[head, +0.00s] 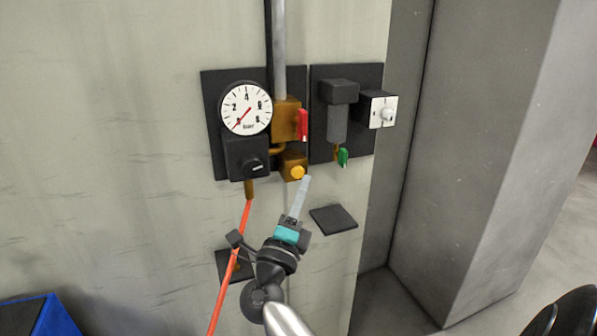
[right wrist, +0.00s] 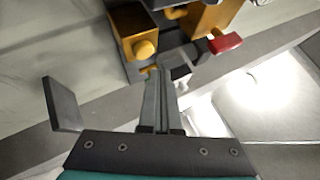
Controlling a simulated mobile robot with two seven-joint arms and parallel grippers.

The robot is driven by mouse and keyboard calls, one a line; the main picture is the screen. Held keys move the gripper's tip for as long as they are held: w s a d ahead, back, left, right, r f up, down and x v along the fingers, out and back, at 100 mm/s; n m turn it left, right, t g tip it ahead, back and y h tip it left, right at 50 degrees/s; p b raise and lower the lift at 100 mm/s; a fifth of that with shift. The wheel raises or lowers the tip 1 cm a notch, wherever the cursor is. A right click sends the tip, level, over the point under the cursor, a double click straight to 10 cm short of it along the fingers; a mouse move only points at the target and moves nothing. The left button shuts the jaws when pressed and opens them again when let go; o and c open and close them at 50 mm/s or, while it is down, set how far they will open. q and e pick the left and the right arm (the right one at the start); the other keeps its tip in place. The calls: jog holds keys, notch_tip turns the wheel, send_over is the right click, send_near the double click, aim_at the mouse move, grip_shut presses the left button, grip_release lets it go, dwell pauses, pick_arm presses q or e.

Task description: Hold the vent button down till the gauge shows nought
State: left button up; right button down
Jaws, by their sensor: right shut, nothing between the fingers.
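The round white gauge (head: 257,101) is on a dark panel on the wall. Its red needle points down-left, at or very near the 0 mark. The yellow vent button (head: 297,172) sits on a brass block below the gauge's right side, and shows in the right wrist view (right wrist: 146,48) on its brass block. My right gripper (head: 306,181) is shut and empty. Its fingertips are just below and right of the button, and look apart from it. In the right wrist view the fingertips (right wrist: 161,76) are below the button, leaving it uncovered. My left gripper is not in view.
A red lever (head: 303,124) stands above the button. A second panel to the right holds a green valve (head: 343,157) and a white-faced knob box (head: 382,110). An orange hose (head: 229,270) hangs at the left. A small dark shelf (head: 333,219) juts out below.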

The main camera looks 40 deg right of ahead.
jog(key=s, duration=0.2)
jog(key=s+a+p, duration=0.1)
jog(key=shift+s, duration=0.35)
jog(key=shift+w+a, duration=0.1)
